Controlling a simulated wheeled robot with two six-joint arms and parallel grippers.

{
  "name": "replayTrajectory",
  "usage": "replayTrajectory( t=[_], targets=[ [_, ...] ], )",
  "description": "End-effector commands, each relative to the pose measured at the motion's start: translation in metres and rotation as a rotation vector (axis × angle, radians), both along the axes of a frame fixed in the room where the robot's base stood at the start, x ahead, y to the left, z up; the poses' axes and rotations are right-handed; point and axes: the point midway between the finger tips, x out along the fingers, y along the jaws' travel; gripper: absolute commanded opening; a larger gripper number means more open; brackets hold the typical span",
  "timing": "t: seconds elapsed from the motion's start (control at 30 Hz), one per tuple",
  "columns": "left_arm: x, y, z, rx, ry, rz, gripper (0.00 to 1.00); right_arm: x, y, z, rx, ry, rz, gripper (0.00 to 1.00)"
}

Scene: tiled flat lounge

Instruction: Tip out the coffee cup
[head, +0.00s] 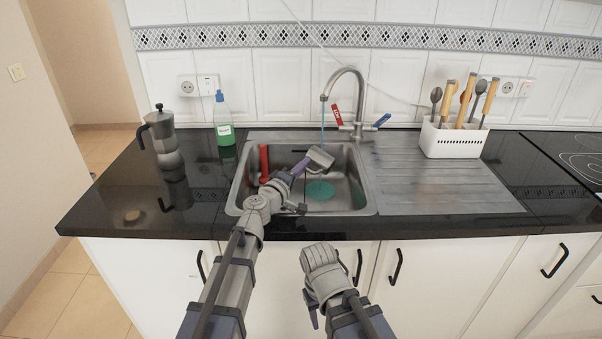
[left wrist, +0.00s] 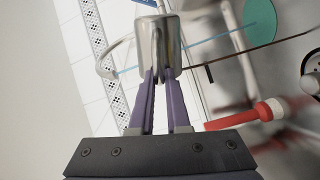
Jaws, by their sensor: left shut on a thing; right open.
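The coffee cup is a small grey metal cup (head: 320,157), tilted on its side above the sink (head: 365,198), under the faucet. In the left wrist view the cup (left wrist: 159,40) sits between the purple fingertips. My left gripper (head: 304,163) is shut on it; the fingers (left wrist: 159,76) press its wall. I cannot see inside the cup. My right gripper (head: 314,318) hangs low in front of the cabinets, open and empty, its fingers partly hidden.
The faucet (head: 345,72) has a thin blue stream below its spout. A teal disc (head: 320,190) and a red cylinder (head: 264,162) are in the sink. A moka pot (head: 163,138), green bottle (head: 224,120) and utensil holder (head: 455,140) stand around. The drainboard (head: 440,175) is clear.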

Motion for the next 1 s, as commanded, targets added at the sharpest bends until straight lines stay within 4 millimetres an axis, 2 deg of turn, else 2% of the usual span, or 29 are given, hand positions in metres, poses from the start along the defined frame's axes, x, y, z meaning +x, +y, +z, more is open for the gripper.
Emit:
replayTrajectory(
  t=[1.0],
  targets=[
    [0.0059, 0.0098, -0.0094, -0.098, 0.056, 0.001, 0.00, 0.0000, 0.0000, -0.0095, 0.000, 0.000, 0.000, 0.50]
  ],
)
